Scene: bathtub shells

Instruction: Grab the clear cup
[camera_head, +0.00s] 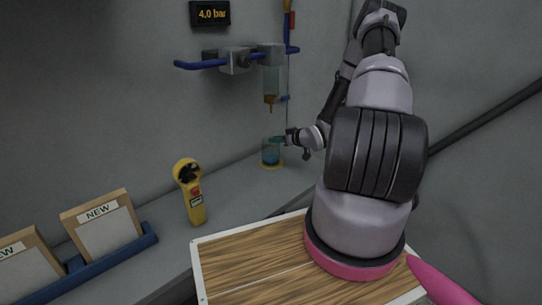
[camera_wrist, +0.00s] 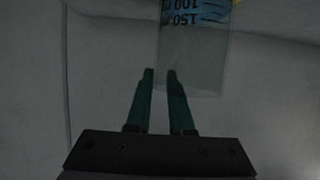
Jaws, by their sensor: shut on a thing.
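The clear cup (camera_head: 271,151) stands upright at the back of the grey counter, with a yellowish base and bluish contents or tint. My gripper (camera_head: 288,138) reaches it from the right, near its rim. In the wrist view the cup (camera_wrist: 200,65) is see-through with black markings "100" and "150" on blue. My gripper's green fingers (camera_wrist: 160,74) are close together, one on each side of the cup's wall near its rim. They are shut on that wall. I cannot tell whether the base is touching the counter.
A dispenser with a nozzle (camera_head: 270,85) hangs above the cup, with a blue wall bar (camera_head: 200,65) beside it. A yellow handheld meter (camera_head: 190,190) stands to the left. Framed "NEW" cards (camera_head: 105,232) sit in a blue rack. A wooden board (camera_head: 245,265) lies in front.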

